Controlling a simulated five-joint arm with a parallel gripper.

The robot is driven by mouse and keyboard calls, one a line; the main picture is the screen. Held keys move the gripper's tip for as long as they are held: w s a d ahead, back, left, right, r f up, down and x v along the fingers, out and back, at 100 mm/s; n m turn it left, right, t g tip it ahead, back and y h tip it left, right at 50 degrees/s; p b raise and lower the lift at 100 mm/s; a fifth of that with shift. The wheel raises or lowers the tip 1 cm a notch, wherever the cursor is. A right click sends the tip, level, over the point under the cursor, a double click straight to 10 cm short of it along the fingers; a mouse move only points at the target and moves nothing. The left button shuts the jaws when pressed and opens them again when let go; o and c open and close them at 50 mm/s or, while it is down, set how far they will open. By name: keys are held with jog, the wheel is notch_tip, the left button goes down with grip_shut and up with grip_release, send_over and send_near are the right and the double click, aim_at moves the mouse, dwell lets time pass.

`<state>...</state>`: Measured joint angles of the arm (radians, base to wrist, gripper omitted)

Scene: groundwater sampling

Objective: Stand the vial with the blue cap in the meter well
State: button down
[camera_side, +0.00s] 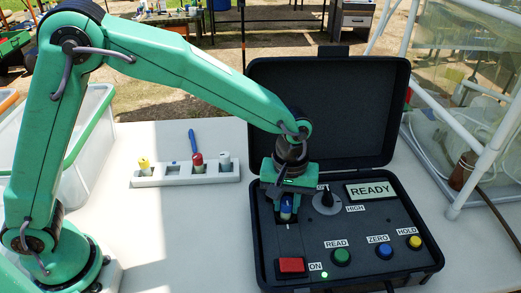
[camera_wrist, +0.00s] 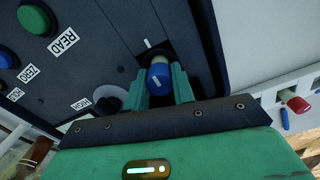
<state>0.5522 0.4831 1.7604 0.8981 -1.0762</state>
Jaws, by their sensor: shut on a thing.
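The blue-capped vial (camera_side: 286,210) is upright at the meter well on the left of the black meter case (camera_side: 330,262). My gripper (camera_side: 285,203) is shut on it from above. In the wrist view the blue cap (camera_wrist: 159,78) sits between the green fingers of my gripper (camera_wrist: 160,88), with the dark well opening (camera_wrist: 152,50) around or just beyond it. The vial's lower end is hidden, so I cannot tell whether it rests on the well's floor.
The case's raised lid (camera_side: 330,100) stands behind the well. The READ button (camera_side: 341,257) and dial (camera_side: 327,200) are close by.

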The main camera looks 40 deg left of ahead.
aim_at(286, 201)
jog(key=shift+f, duration=0.3)
jog(key=shift+f, duration=0.15)
jog(key=c, duration=1.2)
grip_release()
jog(key=shift+o, duration=0.2)
notch_tip(286, 201, up, 12)
jog(key=shift+r, duration=0.2)
